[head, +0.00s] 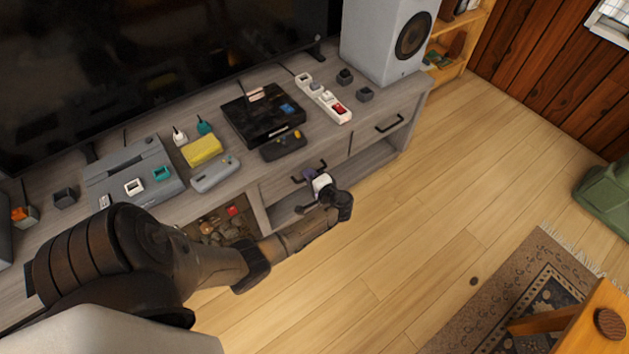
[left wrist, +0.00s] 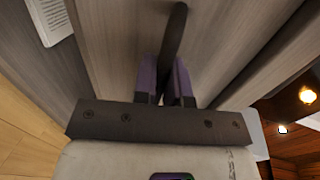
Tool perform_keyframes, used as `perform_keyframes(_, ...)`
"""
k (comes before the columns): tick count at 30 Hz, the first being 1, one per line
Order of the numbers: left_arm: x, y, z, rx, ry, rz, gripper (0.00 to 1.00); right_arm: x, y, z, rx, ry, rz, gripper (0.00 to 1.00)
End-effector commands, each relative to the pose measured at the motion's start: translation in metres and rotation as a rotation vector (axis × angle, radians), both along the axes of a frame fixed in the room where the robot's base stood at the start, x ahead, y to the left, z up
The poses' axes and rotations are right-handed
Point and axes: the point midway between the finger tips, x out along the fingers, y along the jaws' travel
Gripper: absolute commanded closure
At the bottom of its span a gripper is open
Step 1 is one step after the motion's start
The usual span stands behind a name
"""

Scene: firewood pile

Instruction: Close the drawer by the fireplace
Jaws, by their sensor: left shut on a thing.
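A grey wooden TV cabinet (head: 236,163) runs along the left side of the head view. Its middle drawer (head: 335,158) has a dark bar handle (head: 297,180). My left gripper (head: 312,177) is at this handle, with its purple fingers partly hidden by my wrist. In the left wrist view, the fingers (left wrist: 165,82) are shut on the dark handle (left wrist: 173,40), one on each side. The drawer front looks close to the cabinet front; I cannot tell whether a gap remains. My right gripper is not in view.
Another drawer with a dark handle (head: 389,123) is at the right, above an open shelf. Game consoles, a controller (head: 283,146) and a power strip (head: 323,98) lie on the cabinet top beside a white speaker (head: 388,38). The wooden floor (head: 430,210) in front is mostly clear.

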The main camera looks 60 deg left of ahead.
Motion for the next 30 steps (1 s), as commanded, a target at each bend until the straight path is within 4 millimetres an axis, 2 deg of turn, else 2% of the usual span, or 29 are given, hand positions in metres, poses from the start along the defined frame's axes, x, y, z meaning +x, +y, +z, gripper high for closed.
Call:
perform_keyframes(5,-0.001,0.002,-0.002,-0.003,0.001,-0.001,1.00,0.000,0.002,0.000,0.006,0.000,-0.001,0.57)
perform_keyframes(6,-0.001,0.002,-0.002,-0.003,0.001,-0.001,0.85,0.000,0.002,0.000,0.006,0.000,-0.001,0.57)
perform_keyframes(13,-0.001,0.002,-0.001,-0.002,0.001,0.000,0.64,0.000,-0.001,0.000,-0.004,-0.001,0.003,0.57)
perform_keyframes(23,0.001,-0.004,0.002,-0.003,0.002,0.000,0.64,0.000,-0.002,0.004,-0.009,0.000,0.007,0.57)
perform_keyframes(26,0.002,-0.017,0.006,-0.003,0.002,-0.002,0.64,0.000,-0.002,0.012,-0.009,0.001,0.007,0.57)
perform_keyframes(30,0.006,-0.043,0.013,-0.005,0.002,-0.002,0.64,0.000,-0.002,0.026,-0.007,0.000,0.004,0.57)
